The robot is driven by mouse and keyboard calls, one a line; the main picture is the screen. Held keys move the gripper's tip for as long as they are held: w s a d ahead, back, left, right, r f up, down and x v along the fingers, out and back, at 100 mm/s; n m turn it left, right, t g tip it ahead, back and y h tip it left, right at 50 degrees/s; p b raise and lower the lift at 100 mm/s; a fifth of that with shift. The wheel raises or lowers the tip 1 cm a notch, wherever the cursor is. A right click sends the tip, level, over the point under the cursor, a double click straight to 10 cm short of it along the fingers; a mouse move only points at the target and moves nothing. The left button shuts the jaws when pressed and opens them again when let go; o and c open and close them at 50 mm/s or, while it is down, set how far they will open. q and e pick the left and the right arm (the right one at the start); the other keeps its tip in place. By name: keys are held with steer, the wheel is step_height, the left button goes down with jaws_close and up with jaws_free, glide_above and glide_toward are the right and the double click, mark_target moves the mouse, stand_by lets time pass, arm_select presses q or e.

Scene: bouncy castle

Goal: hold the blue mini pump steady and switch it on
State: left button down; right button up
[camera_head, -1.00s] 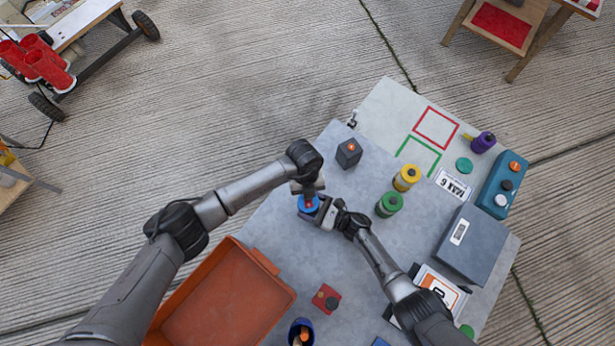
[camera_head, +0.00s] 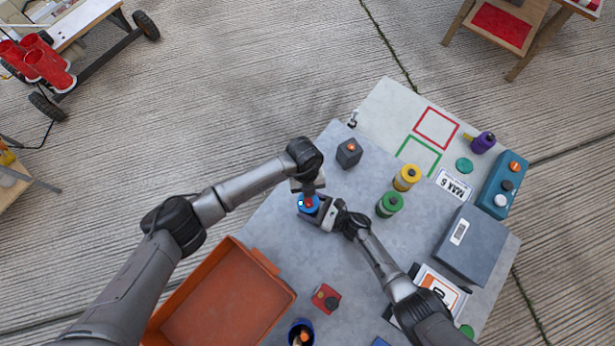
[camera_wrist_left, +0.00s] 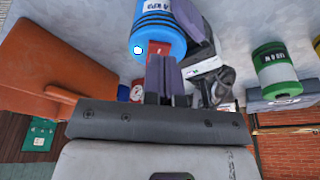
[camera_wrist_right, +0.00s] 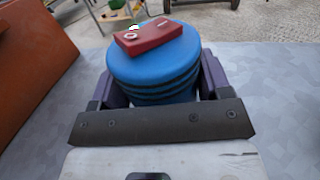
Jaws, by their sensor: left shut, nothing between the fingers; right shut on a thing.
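The blue mini pump (camera_head: 303,209) stands on the grey table; it also shows in the right wrist view (camera_wrist_right: 152,68), with black bands and a red block (camera_wrist_right: 148,37) on its top. My right gripper (camera_head: 315,212) is shut around the pump's body, one finger on each side. My left gripper (camera_head: 309,192) is shut and empty, its fingertips at the red block in the left wrist view (camera_wrist_left: 160,62). Whether they touch it is unclear. A bright white-cyan spot (camera_wrist_left: 138,49) shows on the pump's top edge. My left gripper partly hides the pump from the head camera.
An orange crate (camera_head: 270,264) stands left of a red box (camera_head: 325,298) and a blue cup (camera_head: 290,334). Green (camera_head: 389,213) and yellow (camera_head: 398,184) canisters stand to the right, and a dark block (camera_head: 348,160) behind. A grey box (camera_head: 482,235) and teal control box (camera_head: 497,170) are farther right.

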steer(key=shift+s+d+f, duration=0.1)
steer(key=shift+s+f, duration=0.05)
steer(key=shift+f, duration=0.2)
arm_select(q)
steer(key=w+v, duration=0.2)
steer(key=v, duration=1.1)
steer(key=shift+a, duration=0.2)
steer(key=shift+r, duration=0.1)
arm_select(e)
steer(key=o, duration=1)
steer(key=shift+c, duration=0.2)
steer(key=o, duration=0.3)
steer(key=shift+s+r, duration=0.1)
steer(key=shift+r, duration=0.1)
